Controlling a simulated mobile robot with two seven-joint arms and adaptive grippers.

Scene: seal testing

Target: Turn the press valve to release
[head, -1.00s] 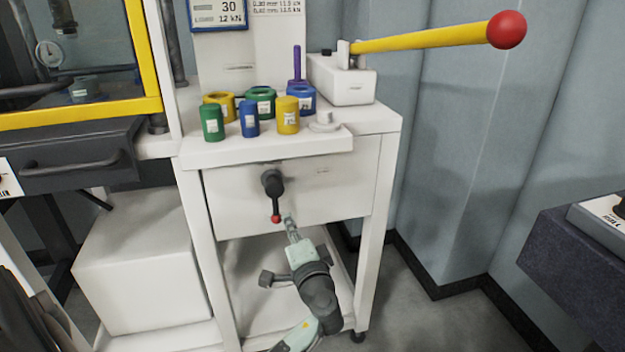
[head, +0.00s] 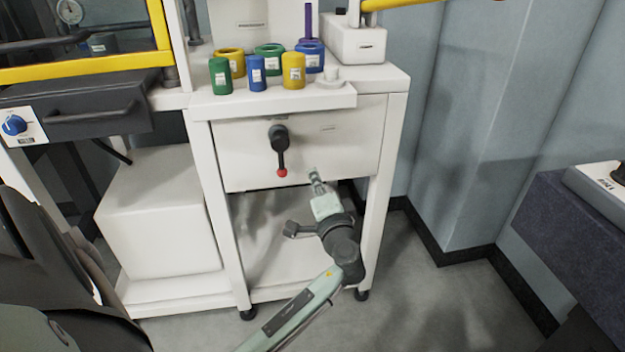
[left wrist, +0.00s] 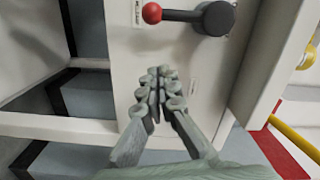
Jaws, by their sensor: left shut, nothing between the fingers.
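The press valve is a black lever (head: 280,150) with a red knob at its tip, on the white front panel of the press stand. It hangs almost straight down in the head view. In the left wrist view the valve lever (left wrist: 182,15) lies across the top, with its red knob to the left and its dark hub to the right. My left gripper (head: 314,173) is just right of the red knob, about level with it and apart from it. In the left wrist view its fingertips (left wrist: 160,76) are together and empty, below the lever. My right gripper is not visible.
Several green, blue and yellow cylinders (head: 293,72) stand on the stand's top ledge. A yellow-handled lever block (head: 357,45) is at the upper right. A white box (head: 160,225) sits on the lower left. A dark bench (head: 575,225) is at the right. Floor lies open between.

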